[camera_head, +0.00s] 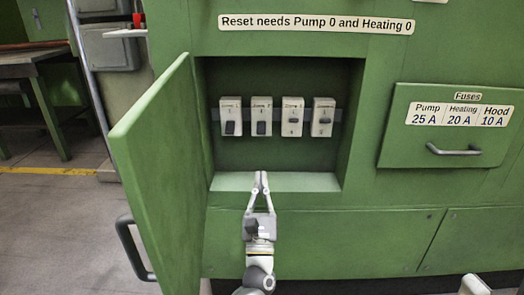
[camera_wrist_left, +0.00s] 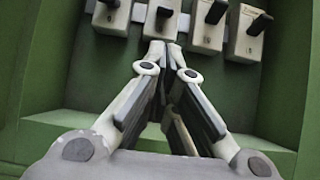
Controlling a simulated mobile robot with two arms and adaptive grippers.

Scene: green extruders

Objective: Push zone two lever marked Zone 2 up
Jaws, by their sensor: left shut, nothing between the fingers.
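The Zone 2 switch (camera_head: 262,108) is a white block, second from the left in a row inside an open green recess. Its dark lever (camera_head: 261,127) sits low on the block and looks down. In the left wrist view the same switch (camera_wrist_left: 154,29) is at the top, with its dark lever sticking out. My left gripper (camera_head: 261,176) is shut and empty. Its fingertips are in front of the recess, below the Zone 2 switch in the head view. In the left wrist view the closed fingertips (camera_wrist_left: 164,52) appear just under this switch; I cannot tell whether they touch.
The Zone 1 switch (camera_head: 231,108) is close on the left, and two more switches (camera_head: 292,104) are on the right. The recess has side walls and a pale bottom ledge (camera_head: 310,182). An open green door (camera_head: 160,165) stands left of my left arm. A fuse drawer (camera_head: 400,145) is on the right.

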